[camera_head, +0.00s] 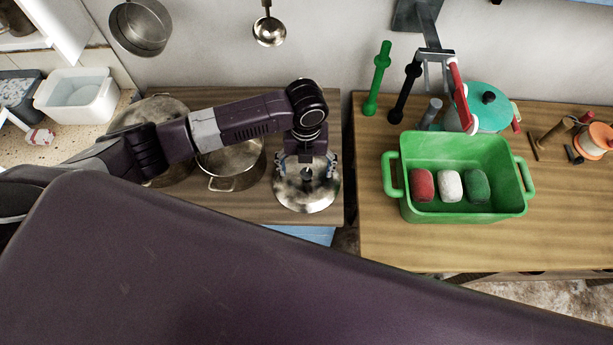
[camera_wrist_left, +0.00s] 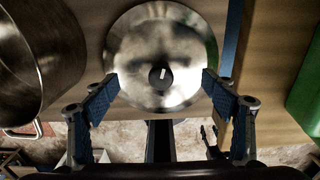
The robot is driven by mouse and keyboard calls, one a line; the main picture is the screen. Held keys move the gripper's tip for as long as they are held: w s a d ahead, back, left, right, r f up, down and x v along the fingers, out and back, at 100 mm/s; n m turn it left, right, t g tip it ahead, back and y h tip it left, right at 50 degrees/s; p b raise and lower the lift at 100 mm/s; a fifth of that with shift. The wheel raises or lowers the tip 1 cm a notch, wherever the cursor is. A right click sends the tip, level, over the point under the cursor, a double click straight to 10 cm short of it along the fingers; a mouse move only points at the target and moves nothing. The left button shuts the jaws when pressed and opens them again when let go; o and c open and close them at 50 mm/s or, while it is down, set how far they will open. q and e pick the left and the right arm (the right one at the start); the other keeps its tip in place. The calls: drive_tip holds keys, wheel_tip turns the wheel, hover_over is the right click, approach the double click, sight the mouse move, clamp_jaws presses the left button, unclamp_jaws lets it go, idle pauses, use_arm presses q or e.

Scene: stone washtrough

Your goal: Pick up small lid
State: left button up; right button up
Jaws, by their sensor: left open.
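The small lid is a round shiny metal lid (camera_head: 305,200) with a dark knob, lying on the left wooden table near its right edge. In the left wrist view the lid (camera_wrist_left: 160,35) fills the upper middle. My left gripper (camera_head: 306,168) is above the lid in the head view and hides part of its middle. In the left wrist view the gripper (camera_wrist_left: 160,80) is open, its fingers apart on either side of the knob. Whether the fingers touch the lid cannot be told. My right gripper is not in view.
A metal pot (camera_head: 232,170) stands just left of the lid, with a larger pot (camera_head: 150,108) behind it. A gap separates the right table (camera_head: 400,250), where a green tub (camera_head: 455,150) holds red, white and green pieces. A teal lidded pot (camera_head: 489,108) stands behind.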

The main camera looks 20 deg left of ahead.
use_arm(q)
drive_tip(key=shift+f, duration=1.25)
drive_tip(key=shift+c, duration=0.7)
